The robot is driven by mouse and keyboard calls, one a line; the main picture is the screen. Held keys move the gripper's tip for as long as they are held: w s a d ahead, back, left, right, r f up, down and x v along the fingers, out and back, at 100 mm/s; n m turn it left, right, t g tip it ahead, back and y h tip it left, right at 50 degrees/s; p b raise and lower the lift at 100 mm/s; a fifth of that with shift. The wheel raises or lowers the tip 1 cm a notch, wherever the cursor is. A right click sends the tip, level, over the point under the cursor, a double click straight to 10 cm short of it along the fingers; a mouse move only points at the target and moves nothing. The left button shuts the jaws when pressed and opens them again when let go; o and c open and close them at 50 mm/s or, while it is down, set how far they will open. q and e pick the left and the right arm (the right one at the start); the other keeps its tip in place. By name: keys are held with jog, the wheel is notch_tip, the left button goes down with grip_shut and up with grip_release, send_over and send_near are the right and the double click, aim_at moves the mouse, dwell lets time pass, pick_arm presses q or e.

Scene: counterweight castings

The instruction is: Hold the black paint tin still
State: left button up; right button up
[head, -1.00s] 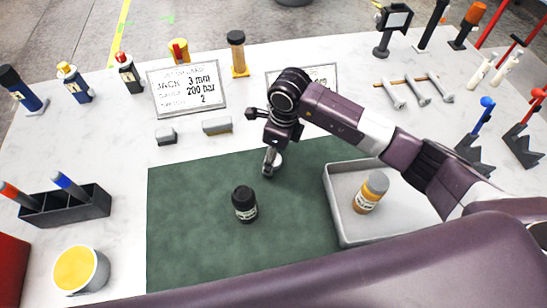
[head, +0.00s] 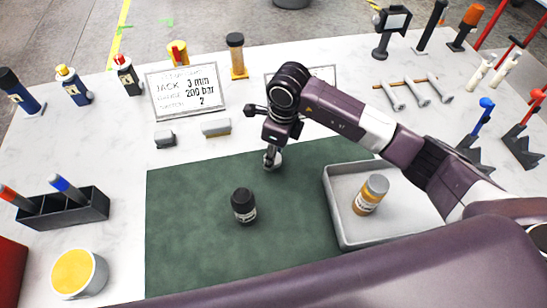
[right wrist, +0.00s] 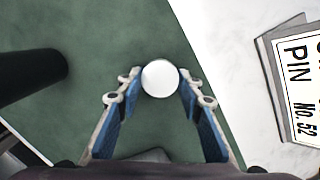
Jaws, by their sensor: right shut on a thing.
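The black paint tin (head: 243,206) stands upright on the green mat (head: 185,245) in the head view, with a pale label band low on its side. A dark cylinder at the left of the right wrist view looks like this tin (right wrist: 28,76). My right gripper (head: 270,163) is above the mat, behind and right of the tin and apart from it. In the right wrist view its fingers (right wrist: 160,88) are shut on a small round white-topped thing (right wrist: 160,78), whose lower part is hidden. My left gripper is not in view.
A grey tray (head: 337,205) holding an orange jar (head: 370,194) is right of the tin. A dark pen holder (head: 62,211) and a yellow-topped pot (head: 79,273) are at left. Signs (head: 186,91) stand behind the mat. The mat left of the tin is clear.

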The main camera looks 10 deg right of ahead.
pick_arm(q)
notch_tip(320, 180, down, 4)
jog(key=b, duration=0.3)
jog(key=shift+b, duration=0.35)
pick_arm(e)
notch_tip(320, 180, up, 18)
jog(key=shift+r, duration=0.25)
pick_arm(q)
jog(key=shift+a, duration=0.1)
